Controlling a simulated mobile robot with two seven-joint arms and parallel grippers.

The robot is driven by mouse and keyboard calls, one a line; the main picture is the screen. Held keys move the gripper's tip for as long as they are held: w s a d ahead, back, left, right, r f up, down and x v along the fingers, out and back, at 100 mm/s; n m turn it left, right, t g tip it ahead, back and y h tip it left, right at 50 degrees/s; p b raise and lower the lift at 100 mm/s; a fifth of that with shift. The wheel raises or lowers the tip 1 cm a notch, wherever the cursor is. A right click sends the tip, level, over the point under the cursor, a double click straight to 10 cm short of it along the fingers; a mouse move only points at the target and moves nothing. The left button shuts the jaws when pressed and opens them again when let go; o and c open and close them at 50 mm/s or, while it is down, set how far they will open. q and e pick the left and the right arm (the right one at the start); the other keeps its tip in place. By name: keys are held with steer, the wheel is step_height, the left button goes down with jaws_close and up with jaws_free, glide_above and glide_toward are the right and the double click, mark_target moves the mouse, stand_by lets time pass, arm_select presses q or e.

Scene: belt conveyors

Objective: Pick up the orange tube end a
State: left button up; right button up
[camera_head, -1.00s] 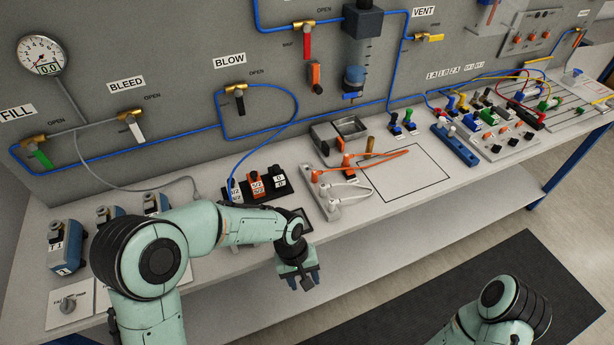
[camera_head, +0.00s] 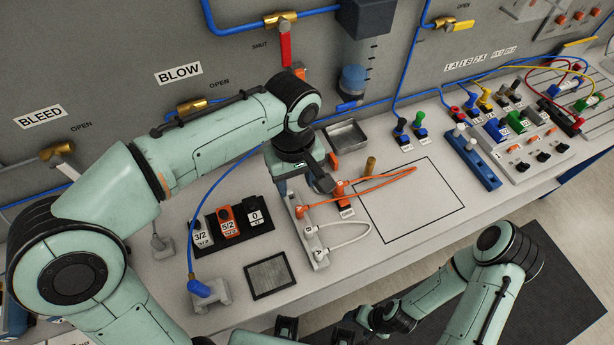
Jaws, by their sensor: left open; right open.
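The orange tube (camera_head: 385,179) lies in a narrow loop on the bench, reaching right over a black-outlined square. Its two orange ends (camera_head: 302,211) sit at a small pale rack (camera_head: 320,262); which one is end a I cannot tell. A white tube (camera_head: 352,240) is on the same rack, near the letters A and B. My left gripper (camera_head: 304,184) is open and empty, pointing down above the rack's back part, close to the orange ends and partly covering that area. My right gripper (camera_head: 350,326) is open, low at the bottom edge, in front of the bench.
A black holder (camera_head: 262,241) with labelled valve blocks stands left of the rack, beside a dark square pad (camera_head: 270,276). A blue block (camera_head: 470,158) lies right. The outlined square (camera_head: 425,215) is mostly clear.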

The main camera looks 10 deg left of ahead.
arm_select(q)
steer(key=b, duration=0.1)
glide_above(299, 208)
steer(key=f, duration=0.7)
steer(key=shift+s+a+f, duration=0.15)
steer(key=shift+s+f, duration=0.1)
step_height(299, 208, down, 6)
steer(key=shift+w+r, duration=0.15)
jaws_close()
